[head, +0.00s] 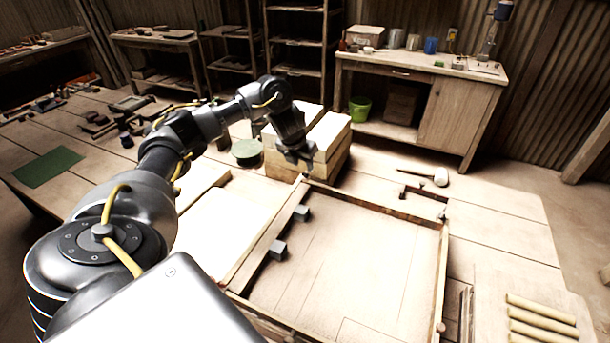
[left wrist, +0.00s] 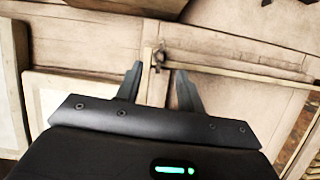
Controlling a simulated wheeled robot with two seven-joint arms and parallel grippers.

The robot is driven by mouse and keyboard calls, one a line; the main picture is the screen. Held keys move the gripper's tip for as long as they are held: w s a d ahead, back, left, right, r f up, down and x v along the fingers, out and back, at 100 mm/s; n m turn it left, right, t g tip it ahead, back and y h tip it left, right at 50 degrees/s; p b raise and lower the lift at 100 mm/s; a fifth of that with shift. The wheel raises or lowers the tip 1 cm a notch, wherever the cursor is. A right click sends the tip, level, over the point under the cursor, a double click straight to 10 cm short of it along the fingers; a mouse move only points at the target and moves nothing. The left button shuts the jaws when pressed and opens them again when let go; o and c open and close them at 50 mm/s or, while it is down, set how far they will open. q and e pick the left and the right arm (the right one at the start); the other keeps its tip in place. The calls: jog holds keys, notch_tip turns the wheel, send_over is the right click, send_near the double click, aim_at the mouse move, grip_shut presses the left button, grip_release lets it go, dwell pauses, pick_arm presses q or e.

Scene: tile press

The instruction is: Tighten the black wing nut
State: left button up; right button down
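A wooden frame (head: 445,262) with a bare wooden bed lies on the bench. In the left wrist view, a small dark piece that looks like the black wing nut (left wrist: 158,57) sits at a corner of the frame. My left gripper (head: 300,163) is over the frame's far left corner and hides the nut in the head view. In the left wrist view its two fingers (left wrist: 159,76) are apart, with nothing between them. The nut shows beyond the fingertips, roughly in line with the gap; I cannot tell how far off. My right gripper is not in view.
Stacked pale blocks (head: 335,140) stand just behind my left gripper. Two grey blocks (head: 301,213) sit along the frame's left side. A white-headed mallet (head: 440,177) lies beyond the frame. Several pale rolls (head: 542,322) lie at the front right.

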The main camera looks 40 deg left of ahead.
aim_at(306, 174)
pick_arm(q)
jog(key=shift+x, duration=2.6)
grip_shut()
